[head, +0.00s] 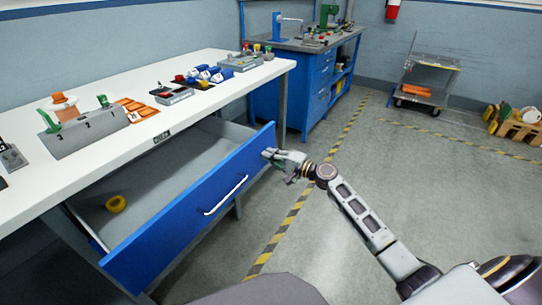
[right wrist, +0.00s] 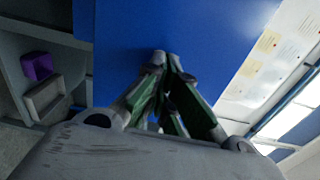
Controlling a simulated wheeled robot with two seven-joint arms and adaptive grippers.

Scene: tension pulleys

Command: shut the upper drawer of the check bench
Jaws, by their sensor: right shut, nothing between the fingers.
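The upper drawer (head: 190,210) of the check bench (head: 148,121) stands open. My right gripper (head: 268,154) is shut and empty at the right end of the drawer front. In the right wrist view its fingertips (right wrist: 168,56) are together against or just before a blue panel (right wrist: 190,25); I cannot tell whether they touch. My left gripper is not in view.
The white benchtop carries a grey fixture (head: 85,133), orange trays (head: 137,109) and blue parts (head: 205,73). A blue workbench (head: 310,80) stands behind, with a cart (head: 427,80) and a wooden crate (head: 515,125) at the right. The floor right of the drawer is clear.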

